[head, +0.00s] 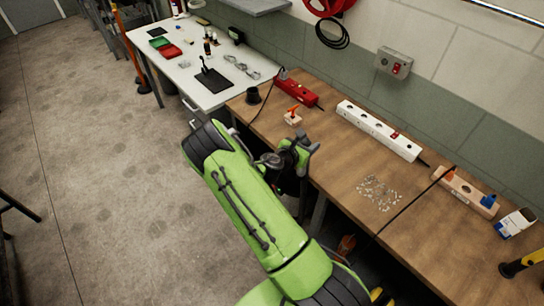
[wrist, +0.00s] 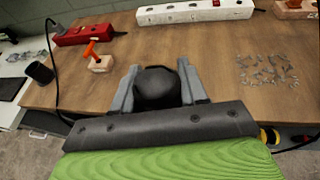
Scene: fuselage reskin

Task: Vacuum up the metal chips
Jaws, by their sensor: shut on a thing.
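The metal chips (head: 379,192) lie as a loose silvery patch on the wooden bench (head: 345,180). They also show at the right in the wrist view (wrist: 266,70). My gripper (head: 305,148) is at the bench's front edge, to the left of the chips and apart from them. In the wrist view my gripper (wrist: 157,84) is shut on a dark rounded object (wrist: 157,90), which looks like a hand vacuum. Its lower part and nozzle are hidden, so I cannot tell its full shape.
A red power strip (head: 297,90), a white power strip (head: 380,130) and a block with an orange switch (head: 293,118) stand behind. A block with blue and orange parts (head: 465,191) and a small box (head: 515,222) are at right. A black cable (head: 415,200) crosses beside the chips.

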